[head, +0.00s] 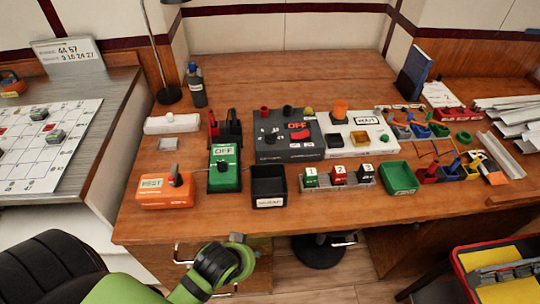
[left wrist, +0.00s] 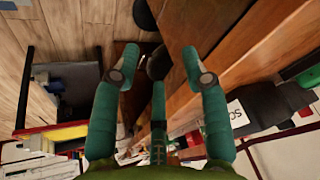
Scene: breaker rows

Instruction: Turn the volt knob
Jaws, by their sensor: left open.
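No label reading "volt" is legible in the head view. Several boxes on the desk carry knobs or levers: a dark grey panel (head: 285,153) with a black knob and a red OFF switch (head: 299,131), a green box (head: 225,178) marked OFF with a dark knob, and an orange box (head: 164,194) with a grey lever. My left gripper (left wrist: 160,52) is open and empty in the left wrist view, by the desk's front edge and over the floor. In the head view my green left arm is low, in front of the desk; its fingers cannot be made out there. My right gripper is not in view.
A black bin (head: 268,200), a row of numbered blocks (head: 337,184) and a green tray (head: 400,190) line the front of the desk (head: 190,227). A white panel (head: 358,153) stands right of the grey one. A chair (head: 45,265) is at lower left.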

